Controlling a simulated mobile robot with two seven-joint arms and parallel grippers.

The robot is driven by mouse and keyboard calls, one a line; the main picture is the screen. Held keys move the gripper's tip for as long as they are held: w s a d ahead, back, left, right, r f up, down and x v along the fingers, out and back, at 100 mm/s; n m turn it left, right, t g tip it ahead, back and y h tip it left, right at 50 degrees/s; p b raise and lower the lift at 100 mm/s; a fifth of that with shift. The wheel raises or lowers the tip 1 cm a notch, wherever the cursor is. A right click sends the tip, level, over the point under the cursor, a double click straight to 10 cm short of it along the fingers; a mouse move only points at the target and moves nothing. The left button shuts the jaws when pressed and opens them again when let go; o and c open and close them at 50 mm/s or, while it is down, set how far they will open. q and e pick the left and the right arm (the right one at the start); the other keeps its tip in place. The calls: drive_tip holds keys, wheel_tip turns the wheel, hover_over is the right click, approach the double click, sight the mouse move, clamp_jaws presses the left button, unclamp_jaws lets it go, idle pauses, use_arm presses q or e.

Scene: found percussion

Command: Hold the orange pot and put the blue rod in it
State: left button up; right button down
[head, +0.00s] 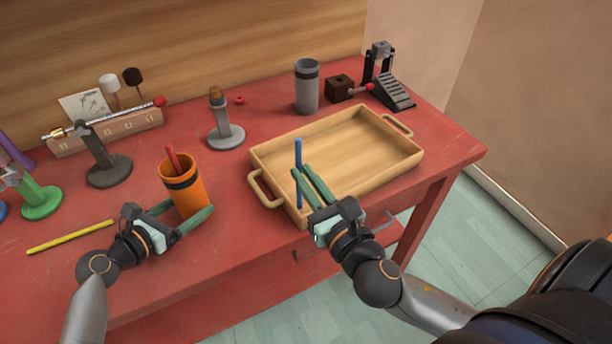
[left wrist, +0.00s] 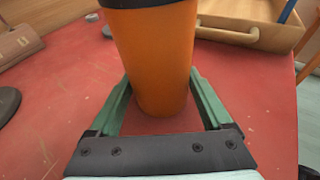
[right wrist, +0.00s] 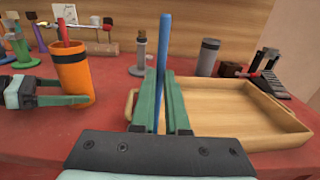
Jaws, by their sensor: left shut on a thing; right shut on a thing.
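The orange pot (head: 186,193) with a dark band stands upright on the red table, with a red rod (head: 172,158) sticking out of it. My left gripper (head: 188,216) is shut on the pot, one finger on each side; the pot fills the left wrist view (left wrist: 155,60). My right gripper (head: 300,175) is shut on the blue rod (head: 298,158) and holds it upright near the left front part of the wooden tray. In the right wrist view the blue rod (right wrist: 163,60) stands between the fingers, to the right of the pot (right wrist: 71,78).
The wooden tray (head: 400,158) takes up the table's right part. A yellow rod (head: 70,237) lies at left. Behind stand a grey stand (head: 225,135), a dark stand (head: 105,165), a grey cylinder (head: 307,90) and a pedal (head: 392,92). The table between pot and tray is clear.

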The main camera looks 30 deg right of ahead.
sight(298, 161)
drive_tip(key=shift+m+h, duration=0.4)
drive_tip(key=shift+h, duration=0.1)
drive_tip(key=w, duration=0.1)
drive_tip(key=w+r, duration=0.1)
drive_tip(key=w, duration=0.1)
drive_tip(key=w+r, duration=0.1)
drive_tip(key=shift+w+a+r, duration=0.1)
drive_tip(key=shift+w+r, duration=0.05)
drive_tip(key=shift+w, duration=0.15)
drive_tip(key=w+a+r+n+g+y, duration=0.1)
drive_tip(key=w+a+r+n+y, duration=0.25)
drive_tip(key=a+r, duration=0.55)
drive_tip(key=w+a+r+n+y, duration=0.2)
drive_tip(key=w+a+r+y, duration=0.2)
drive_tip(key=a+r, duration=0.55)
wheel_tip(298, 161, down, 12)
drive_tip(key=shift+s+r+g, duration=0.25)
drive_tip(key=shift+g, duration=0.05)
drive_tip(key=shift+d, duration=0.1)
drive_tip(key=c, duration=1.1)
unclamp_jaws()
drive_tip(key=shift+w, duration=0.1)
drive_tip(key=shift+c, duration=0.2)
drive_tip(key=o, duration=0.3)
drive_tip(key=shift+r, duration=0.35)
